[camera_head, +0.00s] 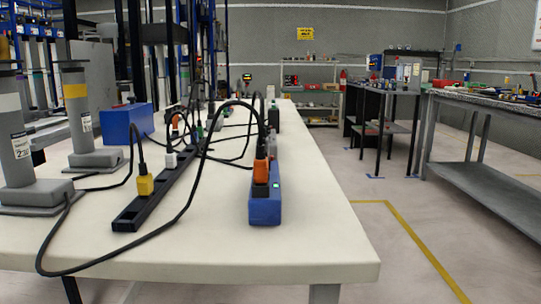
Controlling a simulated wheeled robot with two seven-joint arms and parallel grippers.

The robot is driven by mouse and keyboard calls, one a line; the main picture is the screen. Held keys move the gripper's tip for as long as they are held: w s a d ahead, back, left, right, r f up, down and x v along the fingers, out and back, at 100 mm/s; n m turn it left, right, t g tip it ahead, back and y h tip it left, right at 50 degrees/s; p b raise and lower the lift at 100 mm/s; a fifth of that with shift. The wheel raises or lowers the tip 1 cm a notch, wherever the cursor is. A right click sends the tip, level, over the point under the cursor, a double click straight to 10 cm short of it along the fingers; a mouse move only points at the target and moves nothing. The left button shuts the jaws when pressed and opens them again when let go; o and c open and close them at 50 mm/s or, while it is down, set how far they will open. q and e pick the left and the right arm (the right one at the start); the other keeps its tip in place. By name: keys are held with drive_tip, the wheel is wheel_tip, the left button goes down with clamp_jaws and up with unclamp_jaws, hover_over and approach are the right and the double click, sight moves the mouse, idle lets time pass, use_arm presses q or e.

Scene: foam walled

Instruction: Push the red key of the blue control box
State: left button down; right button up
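A blue box (127,124) stands at the left of the white table, behind two grey cylinders, with a small dark part on its top. A second, narrow blue unit (265,208) lies nearer the front, with a small lit green spot and an orange plug (261,169) at its far end. I cannot tell which is the control box. I cannot make out a red key on either one. Neither of my grippers is in view.
A black power strip (160,194) with a yellow plug (145,185) lies on the white table (310,235). Black cables loop over it and the table. Grey cylinders (76,110) stand at left. The table's front right is clear. Workbenches (490,98) stand beyond the aisle.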

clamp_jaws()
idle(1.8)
